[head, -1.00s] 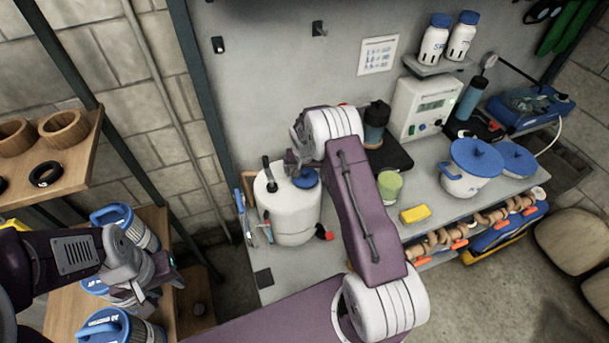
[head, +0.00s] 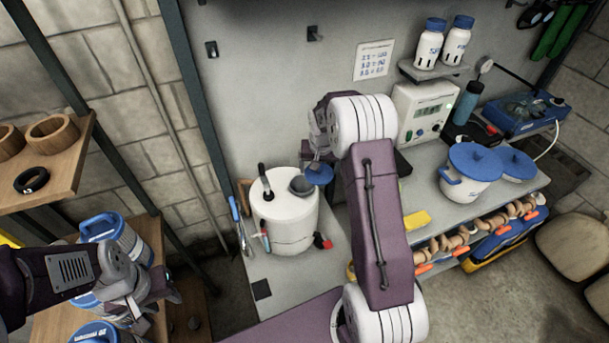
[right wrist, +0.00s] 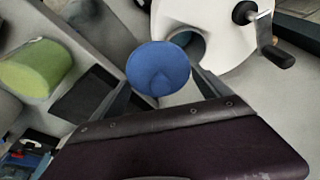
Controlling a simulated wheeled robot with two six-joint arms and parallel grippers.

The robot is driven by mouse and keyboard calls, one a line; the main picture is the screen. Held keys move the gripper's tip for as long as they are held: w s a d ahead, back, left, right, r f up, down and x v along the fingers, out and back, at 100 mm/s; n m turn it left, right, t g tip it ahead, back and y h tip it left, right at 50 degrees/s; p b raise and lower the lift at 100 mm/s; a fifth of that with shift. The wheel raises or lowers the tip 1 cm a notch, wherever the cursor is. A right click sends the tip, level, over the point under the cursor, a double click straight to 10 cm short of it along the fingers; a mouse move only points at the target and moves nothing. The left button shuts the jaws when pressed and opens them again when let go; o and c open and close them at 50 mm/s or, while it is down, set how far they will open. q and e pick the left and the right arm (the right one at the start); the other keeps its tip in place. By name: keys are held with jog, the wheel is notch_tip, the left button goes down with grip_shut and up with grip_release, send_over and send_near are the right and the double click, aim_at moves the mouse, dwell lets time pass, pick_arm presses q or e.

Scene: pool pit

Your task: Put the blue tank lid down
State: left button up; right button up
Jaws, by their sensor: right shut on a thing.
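The blue tank lid (head: 320,174) is round and held by my right gripper (head: 312,165), which is shut on it. The lid is off the white tank (head: 285,222), raised at the right of its dark round opening (head: 302,185). In the right wrist view the lid (right wrist: 158,68) covers part of that opening (right wrist: 190,42) from the camera; the tank's white top (right wrist: 220,22) lies behind. My right arm hides part of the bench. My left gripper (head: 152,300) is at the lower left, by blue-lidded tubs (head: 103,228); its jaw gap is unclear.
A black crank handle (head: 265,178) stands on the tank top. Tools (head: 240,225) hang left of the tank. A blue-lidded pot (head: 468,180) is farther right.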

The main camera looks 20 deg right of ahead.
jog(key=s+d+r, duration=0.3)
jog(key=d, duration=0.1)
jog(key=shift+s+d+r+b, duration=0.15)
jog(key=shift+s+r+b, duration=0.05)
jog(key=shift+s+b, duration=0.2)
